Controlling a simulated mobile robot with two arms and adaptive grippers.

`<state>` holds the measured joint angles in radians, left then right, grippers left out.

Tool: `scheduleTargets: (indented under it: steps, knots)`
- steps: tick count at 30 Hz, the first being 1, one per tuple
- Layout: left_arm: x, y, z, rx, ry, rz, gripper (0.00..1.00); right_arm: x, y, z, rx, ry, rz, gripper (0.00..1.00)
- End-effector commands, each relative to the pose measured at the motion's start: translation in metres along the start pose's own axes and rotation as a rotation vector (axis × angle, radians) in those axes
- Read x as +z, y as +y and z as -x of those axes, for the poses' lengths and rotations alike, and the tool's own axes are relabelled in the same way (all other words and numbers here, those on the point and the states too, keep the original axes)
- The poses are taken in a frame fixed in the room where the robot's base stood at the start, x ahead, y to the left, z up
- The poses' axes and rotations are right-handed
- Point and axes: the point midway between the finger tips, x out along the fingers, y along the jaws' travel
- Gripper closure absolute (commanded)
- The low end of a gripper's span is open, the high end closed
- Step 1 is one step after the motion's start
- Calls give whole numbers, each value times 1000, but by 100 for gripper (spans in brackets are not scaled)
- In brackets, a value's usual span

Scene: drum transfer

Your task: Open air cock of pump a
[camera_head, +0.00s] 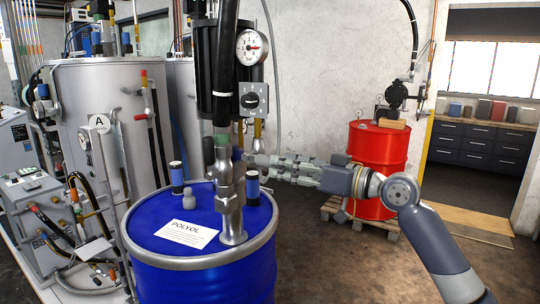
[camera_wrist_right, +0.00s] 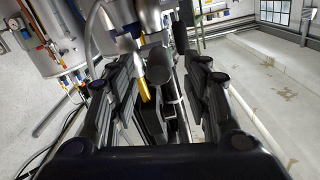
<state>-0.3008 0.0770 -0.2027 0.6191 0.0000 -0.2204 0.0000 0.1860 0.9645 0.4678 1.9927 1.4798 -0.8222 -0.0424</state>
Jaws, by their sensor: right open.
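Pump a (camera_head: 215,60) is a black and steel pump standing on the blue POLYOL drum (camera_head: 195,265). It has a round pressure gauge (camera_head: 252,47) and a grey box with a black knob (camera_head: 250,100). A small yellow part, seemingly the air cock handle (camera_head: 258,130), hangs below the box. A yellow handle also shows in the right wrist view (camera_wrist_right: 143,88), between the fingers. My right gripper (camera_head: 268,163) is open, just right of the pump and below the yellow part. Its fingers in the wrist view (camera_wrist_right: 157,80) stand apart. Contact cannot be told. My left gripper is out of view.
A red drum (camera_head: 375,150) on a wooden pallet (camera_head: 360,218) stands behind my right arm. A large steel tank marked A (camera_head: 85,110) and hoses crowd the left. Floor at front right is clear.

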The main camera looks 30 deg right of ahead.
Motion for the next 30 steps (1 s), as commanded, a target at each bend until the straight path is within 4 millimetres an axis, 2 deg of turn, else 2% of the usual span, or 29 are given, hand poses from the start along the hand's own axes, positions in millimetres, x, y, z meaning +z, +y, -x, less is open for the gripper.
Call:
scheduleTargets:
  steps: [1,10,15,23,24,29,30]
  knots:
    - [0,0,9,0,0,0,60,-5,0,-8,0,2,-3,55]
    - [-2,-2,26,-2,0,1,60,-3,1,-43,1,3,-4,55]
    - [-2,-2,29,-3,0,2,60,-1,1,-50,1,2,-1,55]
    - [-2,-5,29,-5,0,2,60,0,1,-52,2,2,-1,55]
    - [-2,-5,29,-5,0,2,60,0,1,-52,2,2,-1,60]
    - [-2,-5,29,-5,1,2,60,0,1,-51,2,1,-1,96]
    - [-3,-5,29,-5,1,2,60,0,1,-51,2,1,-1,100]
